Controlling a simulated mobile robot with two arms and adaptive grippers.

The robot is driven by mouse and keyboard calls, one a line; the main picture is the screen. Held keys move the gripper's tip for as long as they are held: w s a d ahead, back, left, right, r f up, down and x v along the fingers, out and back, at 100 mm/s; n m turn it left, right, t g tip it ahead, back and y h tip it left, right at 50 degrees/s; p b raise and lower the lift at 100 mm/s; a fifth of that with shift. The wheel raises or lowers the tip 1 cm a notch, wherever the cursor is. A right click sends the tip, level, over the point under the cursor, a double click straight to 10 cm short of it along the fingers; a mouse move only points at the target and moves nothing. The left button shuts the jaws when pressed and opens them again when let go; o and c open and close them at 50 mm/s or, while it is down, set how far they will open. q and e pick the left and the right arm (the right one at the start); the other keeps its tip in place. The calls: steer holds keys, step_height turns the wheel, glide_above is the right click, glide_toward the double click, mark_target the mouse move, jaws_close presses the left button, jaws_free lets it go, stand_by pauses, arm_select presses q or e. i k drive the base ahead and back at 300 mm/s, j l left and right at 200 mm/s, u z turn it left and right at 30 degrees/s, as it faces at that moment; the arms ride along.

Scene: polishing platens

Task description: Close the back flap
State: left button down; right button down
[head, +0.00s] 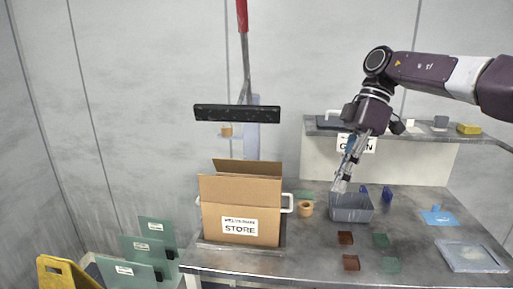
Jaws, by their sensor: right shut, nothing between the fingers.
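A cardboard box (214,226) with a STORE label stands on the front left of the table. Its back flap (248,168) stands up behind the box opening. A nearer flap (240,189) also stands up and hides most of the opening, so I cannot tell how the side flaps lie. My right gripper (341,186) is shut and empty. It points down over the grey bin (352,214), to the right of the box and apart from it. My left gripper is not in view.
A tape roll (306,208) stands between box and bin. Dark red and green squares (351,262) lie in front of the bin. A raised shelf (400,135) runs along the back. A black bar (237,113) shows above the box.

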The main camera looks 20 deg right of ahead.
mark_target(226, 165)
steer(key=i+l, duration=0.1)
steer(key=i, duration=0.4)
steer(key=i+l, duration=0.1)
steer(key=i, duration=0.35)
steer(key=i+l, duration=0.15)
steer(key=i, duration=0.35)
